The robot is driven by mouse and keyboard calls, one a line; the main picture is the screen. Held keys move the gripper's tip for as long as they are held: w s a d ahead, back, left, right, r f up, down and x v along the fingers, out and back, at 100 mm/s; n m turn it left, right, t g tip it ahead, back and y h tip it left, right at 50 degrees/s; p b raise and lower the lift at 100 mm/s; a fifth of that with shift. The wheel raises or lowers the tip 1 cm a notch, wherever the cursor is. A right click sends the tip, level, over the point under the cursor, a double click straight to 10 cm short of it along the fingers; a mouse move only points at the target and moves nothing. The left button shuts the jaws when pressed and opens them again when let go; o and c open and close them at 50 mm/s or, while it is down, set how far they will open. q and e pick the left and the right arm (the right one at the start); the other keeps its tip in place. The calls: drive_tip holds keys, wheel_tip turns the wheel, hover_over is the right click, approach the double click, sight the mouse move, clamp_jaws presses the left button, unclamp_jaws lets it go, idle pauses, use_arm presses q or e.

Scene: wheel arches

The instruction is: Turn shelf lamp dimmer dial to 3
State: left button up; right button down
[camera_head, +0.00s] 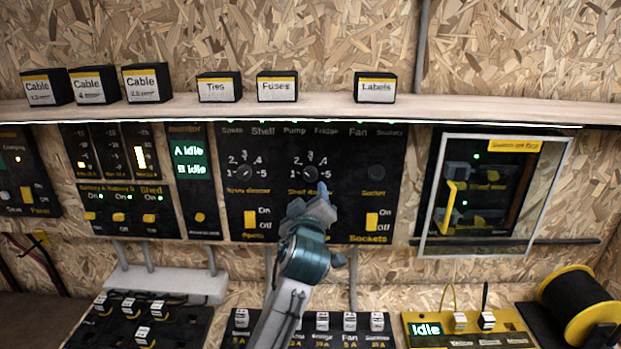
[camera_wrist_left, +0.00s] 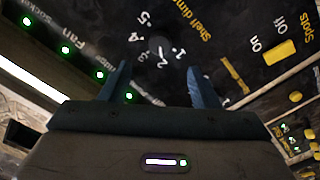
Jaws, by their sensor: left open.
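The shelf dimmer dial (camera_head: 310,173) is a dark round knob on the black panel, with numbers 1 to 5 around it. My left gripper (camera_head: 318,196) is just below and in front of the dial in the head view. In the left wrist view its blue fingers (camera_wrist_left: 157,65) are open, with nothing between them, apart from the knob. My right gripper is not in view.
A similar spots dimmer dial (camera_head: 244,173) is to the left. Yellow rocker switches (camera_head: 250,219) and (camera_head: 371,221) flank the arm below the dials. A shelf (camera_head: 320,107) with small labelled boxes runs above, its light strip lit. A clear framed cover (camera_head: 430,215) stands at right.

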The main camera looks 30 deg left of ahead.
sight(310, 177)
use_arm(q)
drive_tip(key=p+x, duration=0.3)
drive_tip(key=x, duration=0.6)
drive_tip(key=shift+w+a+r+p, duration=0.1)
drive_tip(key=shift+w+a+p, duration=0.1)
drive_tip(key=shift+a+p, duration=0.1)
drive_tip(key=shift+w+a, duration=0.2)
drive_tip(key=shift+w, duration=0.3)
drive_tip(key=c, duration=1)
